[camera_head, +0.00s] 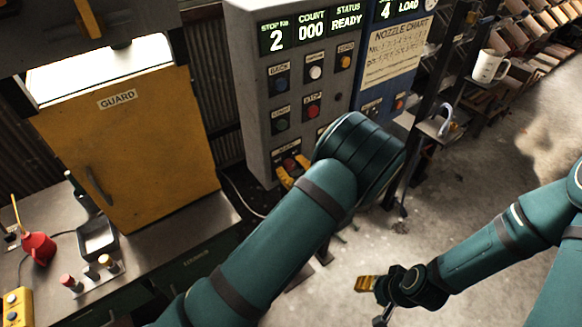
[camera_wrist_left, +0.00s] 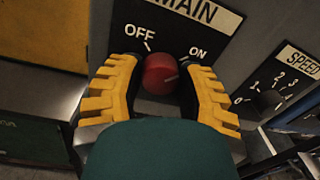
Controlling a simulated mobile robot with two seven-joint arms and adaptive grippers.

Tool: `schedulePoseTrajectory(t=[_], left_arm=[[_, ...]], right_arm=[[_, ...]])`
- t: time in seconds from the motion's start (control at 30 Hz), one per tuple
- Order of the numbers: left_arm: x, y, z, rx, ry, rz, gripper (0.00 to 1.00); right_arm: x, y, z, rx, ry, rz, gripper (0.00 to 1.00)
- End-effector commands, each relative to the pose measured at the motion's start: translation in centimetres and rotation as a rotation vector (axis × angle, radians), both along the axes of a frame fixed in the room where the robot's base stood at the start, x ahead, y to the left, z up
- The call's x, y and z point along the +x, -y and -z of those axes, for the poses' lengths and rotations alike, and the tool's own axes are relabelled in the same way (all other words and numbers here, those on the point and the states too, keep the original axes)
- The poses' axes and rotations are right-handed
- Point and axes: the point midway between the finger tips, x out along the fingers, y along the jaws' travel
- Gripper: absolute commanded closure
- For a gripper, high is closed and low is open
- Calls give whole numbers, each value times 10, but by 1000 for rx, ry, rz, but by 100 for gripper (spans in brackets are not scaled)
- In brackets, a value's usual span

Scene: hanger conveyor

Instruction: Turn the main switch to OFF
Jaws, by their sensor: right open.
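The main switch is a round red knob (camera_wrist_left: 161,74) on a black plate marked MAIN, with OFF on the left and ON on the right. A light mark on the knob points right, towards ON. My left gripper (camera_wrist_left: 160,85) has its yellow fingers on both sides of the knob, with no clear gap. In the head view, my left gripper (camera_head: 292,170) is at the lower part of the grey control panel (camera_head: 245,100), partly hidden by my arm. My right gripper (camera_head: 370,300) is open and empty, over the floor at the lower right.
A speed dial (camera_wrist_left: 268,98) is right of the switch. The panel bears several buttons, including a red stop button (camera_head: 313,111). A yellow guard door (camera_head: 130,150) stands left. A white mug (camera_head: 488,66) is at the upper right. The floor at right is mostly clear.

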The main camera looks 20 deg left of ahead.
Motion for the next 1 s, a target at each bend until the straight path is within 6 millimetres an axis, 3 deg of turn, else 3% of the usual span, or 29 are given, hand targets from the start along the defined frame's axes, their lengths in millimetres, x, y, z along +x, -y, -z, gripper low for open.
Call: schedulePoseTrajectory(t=[0.03,0.07,0.1,0.47,0.67,1.0], left_arm=[[0,0,0,0,0,0,87],[0,0,0,0,0,0,98],[0,0,0,0,0,0,100],[0,0,2,-29,36,0,100],[0,0,4,-100,127,0,100],[0,0,6,-292,370,-1,100]], right_arm=[[0,0,0,0,0,0,53],[0,0,0,0,0,0,53],[0,0,0,0,0,0,53],[0,0,8,-1,0,0,53],[1,-1,26,-4,0,0,53],[2,-3,73,-13,-3,2,53]])
